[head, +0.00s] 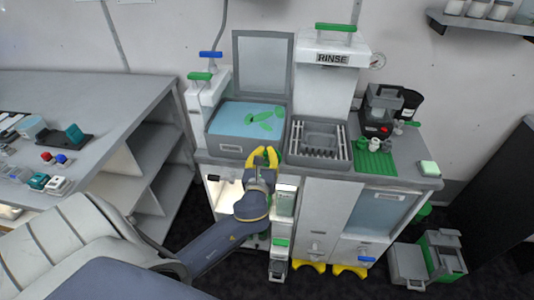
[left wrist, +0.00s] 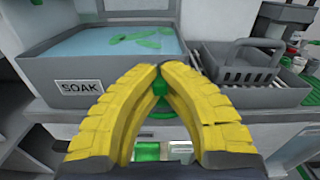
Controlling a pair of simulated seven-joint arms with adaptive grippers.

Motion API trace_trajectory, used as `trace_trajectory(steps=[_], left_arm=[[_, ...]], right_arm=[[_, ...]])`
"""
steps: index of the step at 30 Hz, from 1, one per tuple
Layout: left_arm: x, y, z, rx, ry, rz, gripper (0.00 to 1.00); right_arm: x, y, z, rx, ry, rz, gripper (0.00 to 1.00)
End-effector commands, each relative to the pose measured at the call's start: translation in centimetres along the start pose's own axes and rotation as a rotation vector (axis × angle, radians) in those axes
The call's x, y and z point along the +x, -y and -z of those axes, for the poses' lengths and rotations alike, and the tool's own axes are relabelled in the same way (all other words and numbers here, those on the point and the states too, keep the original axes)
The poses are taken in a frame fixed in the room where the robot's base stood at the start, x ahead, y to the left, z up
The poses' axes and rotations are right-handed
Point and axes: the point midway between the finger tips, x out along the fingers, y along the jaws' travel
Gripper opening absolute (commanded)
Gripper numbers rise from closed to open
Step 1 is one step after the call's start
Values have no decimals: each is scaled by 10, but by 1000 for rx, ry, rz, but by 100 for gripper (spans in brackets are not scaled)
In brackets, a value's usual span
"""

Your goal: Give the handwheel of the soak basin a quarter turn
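The soak basin (head: 213,146) is a grey tank with blue liquid and green pieces in it, and a SOAK label (left wrist: 80,87) on its front. The green handwheel (left wrist: 160,88) shows in the left wrist view just below the basin's front edge, largely hidden by my fingers. A curved green part of it shows lower between them. My left gripper (head: 264,155) is in front of the basin's right front corner, its yellow fingers (left wrist: 160,68) drawn together on either side of the handwheel's green part. My right gripper is not in view.
A grey rack with a basket (left wrist: 248,65) stands right of the basin, under the RINSE unit (head: 333,58). A black machine (head: 382,105) and green mat (head: 375,158) are farther right. A grey bench (head: 90,95) with small items stands at left.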

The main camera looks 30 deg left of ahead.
Motion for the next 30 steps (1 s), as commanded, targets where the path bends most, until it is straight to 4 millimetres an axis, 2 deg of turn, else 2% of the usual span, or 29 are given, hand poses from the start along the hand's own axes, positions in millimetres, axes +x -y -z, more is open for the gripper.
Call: trace_trajectory(steps=[11, 30], left_arm=[[0, -15, -2, -336, 9, -2, 0], [1, -38, 14, -943, 11, -1, 0]], right_arm=[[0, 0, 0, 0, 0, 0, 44], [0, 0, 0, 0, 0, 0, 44]])
